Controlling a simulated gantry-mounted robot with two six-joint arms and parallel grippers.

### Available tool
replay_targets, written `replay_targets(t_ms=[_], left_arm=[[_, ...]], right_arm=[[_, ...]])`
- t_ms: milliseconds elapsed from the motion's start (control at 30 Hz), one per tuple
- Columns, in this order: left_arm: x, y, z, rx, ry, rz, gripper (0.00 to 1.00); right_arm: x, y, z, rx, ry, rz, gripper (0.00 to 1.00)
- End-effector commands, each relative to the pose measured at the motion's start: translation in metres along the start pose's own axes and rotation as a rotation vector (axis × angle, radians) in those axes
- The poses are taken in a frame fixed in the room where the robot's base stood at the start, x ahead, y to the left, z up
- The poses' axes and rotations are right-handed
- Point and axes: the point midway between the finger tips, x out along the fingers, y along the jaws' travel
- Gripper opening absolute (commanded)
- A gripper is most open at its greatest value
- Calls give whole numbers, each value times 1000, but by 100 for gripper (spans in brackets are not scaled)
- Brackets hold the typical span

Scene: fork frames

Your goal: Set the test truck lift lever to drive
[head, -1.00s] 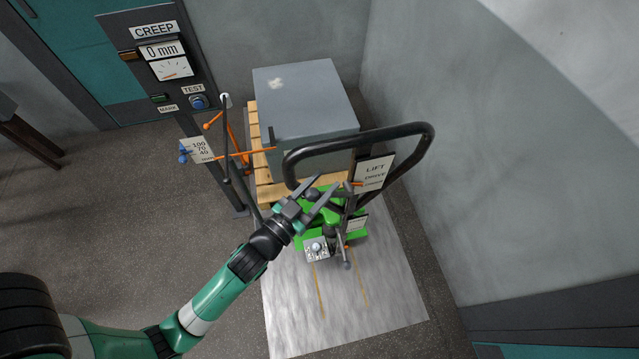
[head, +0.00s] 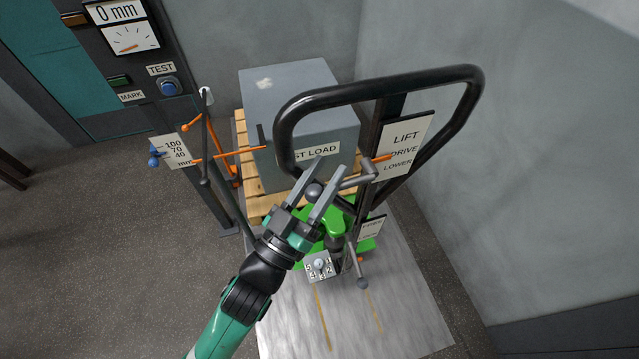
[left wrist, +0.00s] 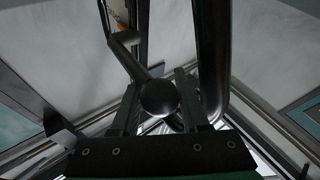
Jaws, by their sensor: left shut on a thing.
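The truck's lift lever (head: 357,181) is a grey bent rod with a dark ball knob (head: 313,193). It comes out beside a white plate (head: 404,146) reading LIFT, DRIVE, LOWER. An orange pointer (head: 376,159) at the lever's pivot ends close to the DRIVE line; the angle makes its exact setting hard to read. My left gripper (head: 327,172) is shut on the knob, with a finger on each side. In the left wrist view the knob (left wrist: 160,97) sits between the fingers and the rod runs up and left. My right gripper is not in view.
The black loop handle (head: 385,88) arches above and right of the gripper. A grey test load (head: 292,95) sits on a wooden pallet (head: 260,206) behind. A gauge post with an orange pointer arm (head: 230,155) stands left. A numbered dial (head: 320,265) is below the gripper.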

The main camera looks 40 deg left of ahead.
Motion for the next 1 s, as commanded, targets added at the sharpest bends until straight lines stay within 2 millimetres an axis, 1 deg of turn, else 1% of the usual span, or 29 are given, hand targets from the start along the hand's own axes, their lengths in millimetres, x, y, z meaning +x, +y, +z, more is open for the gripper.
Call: replay_targets(t_ms=[33, 300, 333, 467, 500, 833, 933, 1000], left_arm=[[-1, -2, 6, 2, -13, -5, 0], [0, -1, 4, 1, -12, -5, 0], [0, -1, 4, 1, -12, -5, 50], [0, -1, 3, 0, -9, -4, 73], [0, -1, 2, -1, -8, -3, 76], [-1, 0, 0, -2, -2, -2, 76], [-10, 0, 2, -2, -3, -1, 76], [-22, 0, 3, -1, -5, -1, 76]], right_arm=[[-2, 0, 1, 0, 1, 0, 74], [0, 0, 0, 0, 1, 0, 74], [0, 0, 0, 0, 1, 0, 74], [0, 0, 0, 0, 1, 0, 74], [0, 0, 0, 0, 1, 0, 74], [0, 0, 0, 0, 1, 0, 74], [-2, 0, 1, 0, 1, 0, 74], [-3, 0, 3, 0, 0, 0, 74]])
